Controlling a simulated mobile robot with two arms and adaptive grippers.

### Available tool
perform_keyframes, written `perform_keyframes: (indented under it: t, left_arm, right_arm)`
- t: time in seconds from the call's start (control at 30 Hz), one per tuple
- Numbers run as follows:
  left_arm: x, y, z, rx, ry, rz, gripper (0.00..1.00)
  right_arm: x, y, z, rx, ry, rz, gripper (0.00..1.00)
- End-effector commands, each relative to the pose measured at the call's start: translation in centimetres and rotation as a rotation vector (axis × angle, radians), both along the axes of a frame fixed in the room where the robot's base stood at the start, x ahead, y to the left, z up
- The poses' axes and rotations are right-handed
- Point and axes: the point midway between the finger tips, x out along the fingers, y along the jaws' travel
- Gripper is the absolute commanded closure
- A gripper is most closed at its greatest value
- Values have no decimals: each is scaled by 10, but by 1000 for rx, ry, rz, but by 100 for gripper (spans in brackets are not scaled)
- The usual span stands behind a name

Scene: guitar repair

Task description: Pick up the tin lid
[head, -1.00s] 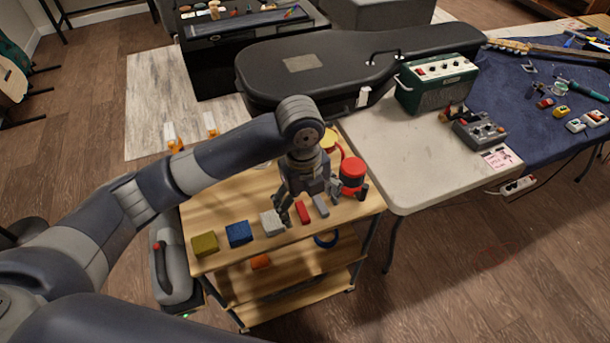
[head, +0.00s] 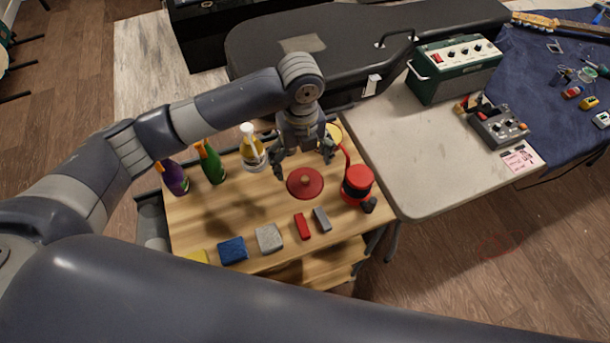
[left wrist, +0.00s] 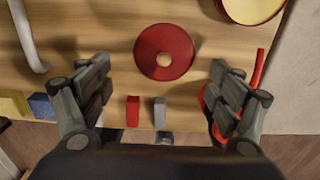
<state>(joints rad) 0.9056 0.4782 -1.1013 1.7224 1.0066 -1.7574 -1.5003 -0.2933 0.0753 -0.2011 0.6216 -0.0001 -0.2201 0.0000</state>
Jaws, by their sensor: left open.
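The tin lid is a red disc (head: 305,183) with a small pale knob in its middle. It lies flat on the wooden cart top (head: 220,215), and it also shows in the left wrist view (left wrist: 164,40). My left gripper (head: 303,164) is open and empty above the cart, just behind the lid in the head view. In the left wrist view its spread fingers (left wrist: 161,88) stand either side of the lid's line, apart from it. A yellow round tin (head: 335,132) is partly hidden behind the gripper. My right gripper is out of view.
A red and black canister (head: 357,185) stands close right of the lid. A red block (head: 302,226), a grey block (head: 322,219) and several other blocks line the front edge. A pale table (head: 400,170) adjoins on the right.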

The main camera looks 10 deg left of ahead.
Motion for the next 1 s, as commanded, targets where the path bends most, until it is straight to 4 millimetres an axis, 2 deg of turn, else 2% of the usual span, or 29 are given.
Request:
perform_keyframes:
  t: [0.1,0.23,0.37,0.5,0.6,0.87,1.0]
  left_arm:
    - [0,0,-14,0,1,-1,16]
    - [0,-1,-22,0,0,-1,16]
    - [0,-6,-38,0,2,0,16]
    - [1,-7,-60,1,1,0,16]
    - [1,-7,-69,0,0,0,16]
    - [2,-7,-71,-1,-2,-1,16]
    - [2,-7,-71,0,-1,-1,47]
  right_arm:
    - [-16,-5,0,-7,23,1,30]
    - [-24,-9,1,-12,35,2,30]
    - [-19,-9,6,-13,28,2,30]
    - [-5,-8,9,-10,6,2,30]
    - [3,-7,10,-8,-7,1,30]
    - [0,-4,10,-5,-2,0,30]
    - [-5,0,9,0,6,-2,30]
